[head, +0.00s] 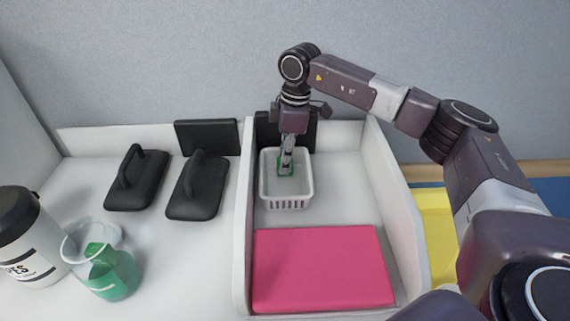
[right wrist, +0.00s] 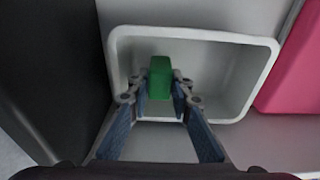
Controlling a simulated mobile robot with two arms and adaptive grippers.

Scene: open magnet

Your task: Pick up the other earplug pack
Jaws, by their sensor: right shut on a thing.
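A small green earplug pack (right wrist: 160,72) is held between the fingers of my right gripper (right wrist: 160,92). In the head view the right gripper (head: 286,166) points down into a white basket (head: 288,204), and a little green of the pack (head: 284,175) shows at its fingertips. The pack is inside the basket's outline in both views; I cannot tell whether it touches the floor of the basket (right wrist: 226,78). Apart from the held pack, I see nothing in the visible part of the basket. My left gripper is not in view.
A pink pad (head: 320,268) lies in front of the basket, between low white walls. To the left are two black handled paddles (head: 136,182) (head: 198,188), a clear container with green contents (head: 106,274) and a black-and-white bottle (head: 30,240). Black panels stand behind.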

